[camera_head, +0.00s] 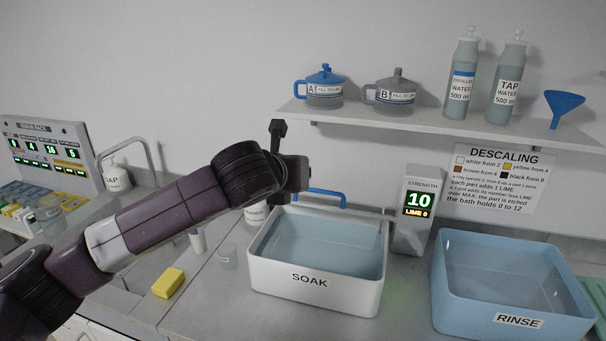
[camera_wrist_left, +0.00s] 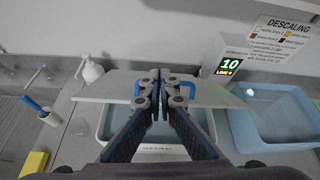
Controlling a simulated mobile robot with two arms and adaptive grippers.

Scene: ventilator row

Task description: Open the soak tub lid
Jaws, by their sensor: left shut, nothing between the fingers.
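The white soak tub (camera_head: 312,287), labelled SOAK, stands on the counter with water showing inside. Its lid is raised at the back of the tub, nearly edge-on in the head view, with its blue handle (camera_head: 322,191) above the back rim. In the left wrist view the lid is a pale panel (camera_wrist_left: 103,88) across the tub, and the blue handle (camera_wrist_left: 191,89) shows on both sides of my fingers. My left gripper (camera_wrist_left: 160,76) is shut and empty in front of the handle; I cannot tell whether it touches. My right gripper is not in view.
The blue rinse tub (camera_head: 516,321) stands to the right, with the strength meter (camera_head: 415,212) between the tubs. A yellow sponge (camera_head: 168,282) and small beaker (camera_head: 228,256) lie left. A shelf (camera_head: 430,124) with pots, bottles and a funnel hangs above.

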